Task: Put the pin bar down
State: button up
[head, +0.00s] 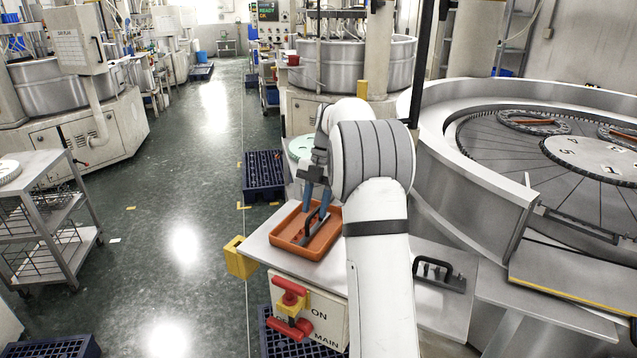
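My gripper (316,212) has blue fingers and points down into an orange tray (277,238) on the metal side table. A bar with a black handle (309,229), which looks like the pin bar, is in the tray at the fingertips. The fingers are at its handle, but I cannot tell whether they are closed on it. I also cannot tell whether the bar rests on the tray floor. A similar bar with a black handle (439,273) lies on the table to the right of my arm. My arm hides part of the table between them.
A red-handled switch box (309,308) stands at the table's front, with a yellow block (240,257) at its left edge. The large round lapping machine (540,150) stands to the right. A trolley (45,215) is at the left. The green floor between is open.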

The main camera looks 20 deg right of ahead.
jog(key=v, duration=0.9)
jog(key=shift+d+r, duration=0.2)
jog(key=shift+r, duration=0.15)
jog(key=shift+w, duration=0.1)
